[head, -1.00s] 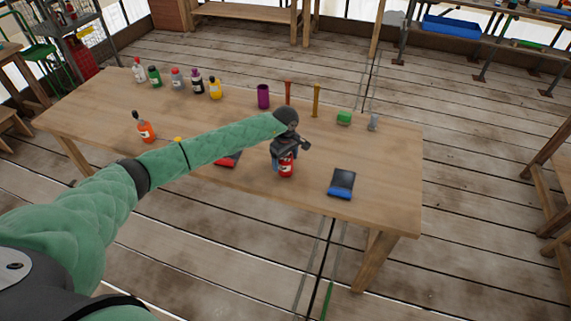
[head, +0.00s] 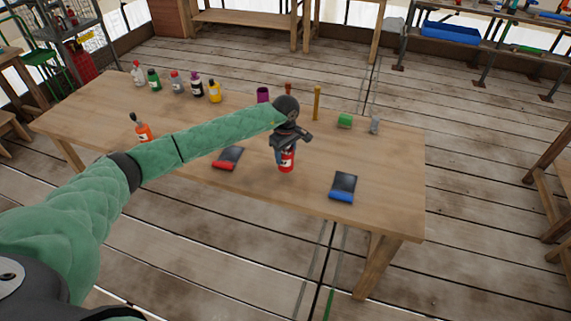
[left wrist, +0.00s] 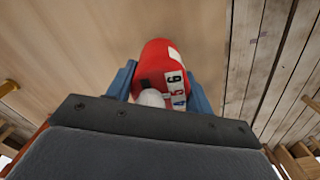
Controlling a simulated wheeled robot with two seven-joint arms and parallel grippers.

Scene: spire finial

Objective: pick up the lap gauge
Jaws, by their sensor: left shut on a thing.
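My left gripper (head: 286,148) is shut on a red bottle-like thing (head: 287,163) with a white label, near the front of the wooden table. In the left wrist view, the blue fingers (left wrist: 165,92) sit on both sides of the red thing (left wrist: 160,62), which has a white top and a label with the digits 4, 5 and 6. It seems to be a little above the tabletop. No thing is plainly marked as the lap gauge, so I cannot tell which it is. My right gripper is not in view.
On the table (head: 250,195), a red-edged dark pad (head: 227,158) lies left of the gripper and a blue-edged one (head: 343,187) right. Several bottles, such as the orange one (head: 142,130), stand left. A purple cup (head: 263,94), yellow post (head: 316,103) and green block (head: 344,121) stand behind.

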